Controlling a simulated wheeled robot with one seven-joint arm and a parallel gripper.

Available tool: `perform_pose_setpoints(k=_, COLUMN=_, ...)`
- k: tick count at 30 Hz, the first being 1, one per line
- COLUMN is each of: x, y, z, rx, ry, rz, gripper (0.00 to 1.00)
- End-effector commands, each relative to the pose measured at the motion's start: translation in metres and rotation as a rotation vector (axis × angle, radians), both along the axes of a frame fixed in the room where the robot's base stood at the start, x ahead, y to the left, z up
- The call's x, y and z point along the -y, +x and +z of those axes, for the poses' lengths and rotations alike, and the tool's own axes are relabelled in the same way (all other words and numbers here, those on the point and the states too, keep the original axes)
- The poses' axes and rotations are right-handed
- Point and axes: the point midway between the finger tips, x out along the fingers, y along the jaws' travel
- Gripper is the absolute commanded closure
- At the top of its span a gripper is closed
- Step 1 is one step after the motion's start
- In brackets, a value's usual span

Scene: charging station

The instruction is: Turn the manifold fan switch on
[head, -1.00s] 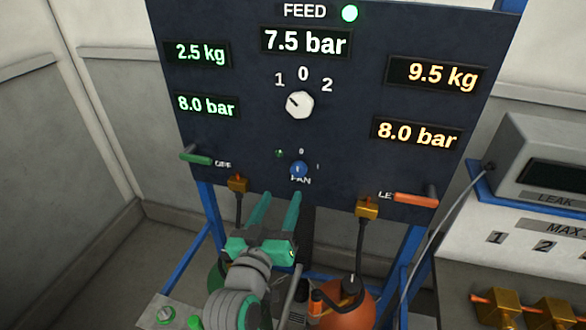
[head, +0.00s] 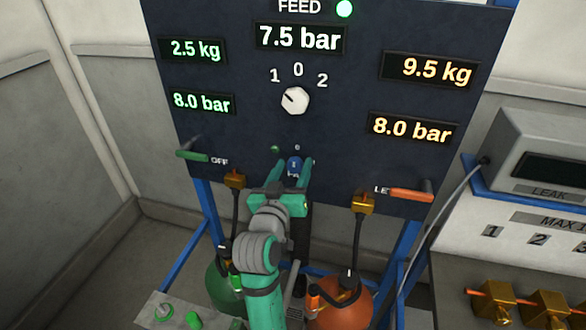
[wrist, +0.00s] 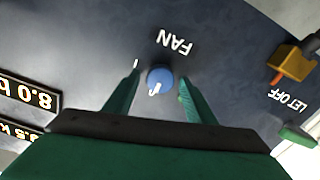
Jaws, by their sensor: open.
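The fan switch is a small round blue knob (head: 294,163) low on the dark panel, above the FAN label. In the wrist view the knob (wrist: 160,76) shows a white mark pointing toward the bottom of the picture, toward my gripper's palm. My gripper (head: 295,172) is open, with its two green fingers pointing at the panel. In the wrist view the fingers (wrist: 160,86) stand on either side of the knob, with gaps visible on both sides. I cannot tell how deep the fingertips reach. The fingers and palm partly hide the FAN label in the head view.
A white selector knob (head: 295,100) sits above on the same panel. A green lever (head: 192,155) is at left and an orange lever (head: 411,195) at right. Brass fittings with hoses (head: 234,180) (head: 364,203) hang near the panel's lower edge. Green and orange tanks (head: 345,300) stand below.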

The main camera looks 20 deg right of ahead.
Motion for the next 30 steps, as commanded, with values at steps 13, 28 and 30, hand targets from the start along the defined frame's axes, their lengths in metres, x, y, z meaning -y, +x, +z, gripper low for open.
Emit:
perform_pose_setpoints(k=13, x=0.0016, y=-0.0004, z=-0.0001, rx=0.000, ry=0.000, rz=-0.002, gripper=0.91)
perform_pose_setpoints(k=28, x=0.0022, y=-0.0002, z=-0.0003, rx=0.081, ry=0.122, rz=-0.001, gripper=0.91)
perform_pose_setpoints(k=30, x=0.0021, y=-0.0002, z=-0.0004, rx=0.111, ry=0.167, rz=-0.001, gripper=0.91)
